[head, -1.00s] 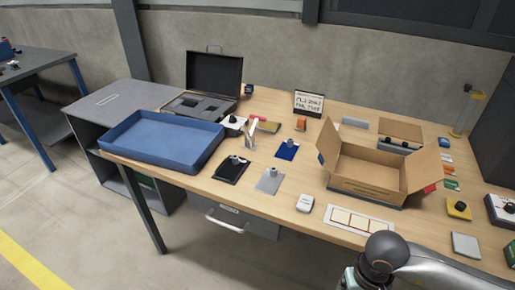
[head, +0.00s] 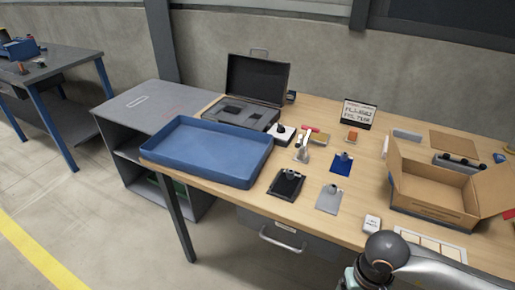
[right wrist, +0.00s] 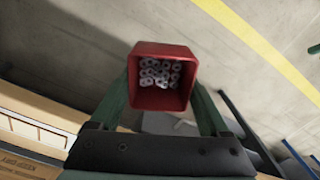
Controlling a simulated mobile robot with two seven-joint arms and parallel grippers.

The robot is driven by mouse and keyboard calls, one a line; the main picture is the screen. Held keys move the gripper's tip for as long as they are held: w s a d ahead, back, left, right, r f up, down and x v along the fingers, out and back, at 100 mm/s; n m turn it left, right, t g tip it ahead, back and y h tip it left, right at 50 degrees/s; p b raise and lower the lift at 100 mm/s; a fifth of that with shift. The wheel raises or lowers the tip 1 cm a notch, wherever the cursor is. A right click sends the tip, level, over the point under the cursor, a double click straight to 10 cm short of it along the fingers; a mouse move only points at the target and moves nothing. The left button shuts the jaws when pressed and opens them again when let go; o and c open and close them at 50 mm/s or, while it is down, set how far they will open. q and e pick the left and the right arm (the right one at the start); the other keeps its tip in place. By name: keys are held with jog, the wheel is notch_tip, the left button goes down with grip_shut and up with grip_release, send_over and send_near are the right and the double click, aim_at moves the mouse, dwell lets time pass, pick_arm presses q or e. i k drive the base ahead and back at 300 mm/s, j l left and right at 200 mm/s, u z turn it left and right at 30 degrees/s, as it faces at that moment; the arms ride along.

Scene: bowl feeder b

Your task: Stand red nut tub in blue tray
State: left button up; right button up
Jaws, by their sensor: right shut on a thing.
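The red nut tub (right wrist: 162,102) shows in the right wrist view, with several grey nuts inside it. My right gripper (right wrist: 163,98) is shut on the tub, one finger on each side. The tub is held up, with floor and the bench edge behind it. In the head view the tub and the right gripper's fingers are out of sight; only part of my right arm shows at the bottom right. The blue tray (head: 232,177) lies empty on the left part of the wooden bench. My left gripper is not in view.
An open black case (head: 247,95) stands behind the tray. Right of the tray are a black plate (head: 286,184), a grey plate (head: 329,199), a blue plate (head: 341,164) and a toggle clamp (head: 302,150). An open cardboard box (head: 433,190) stands farther right.

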aim_at(208, 151)
jog(key=i+j, duration=0.15)
jog(key=j, duration=0.25)
jog(key=i+j+u, duration=0.1)
jog(key=j, duration=0.3)
jog(key=i+j, duration=0.15)
jog(key=j, duration=0.25)
jog(key=i+j, duration=0.15)
jog(key=j, duration=0.2)
jog(key=k+u, duration=0.05)
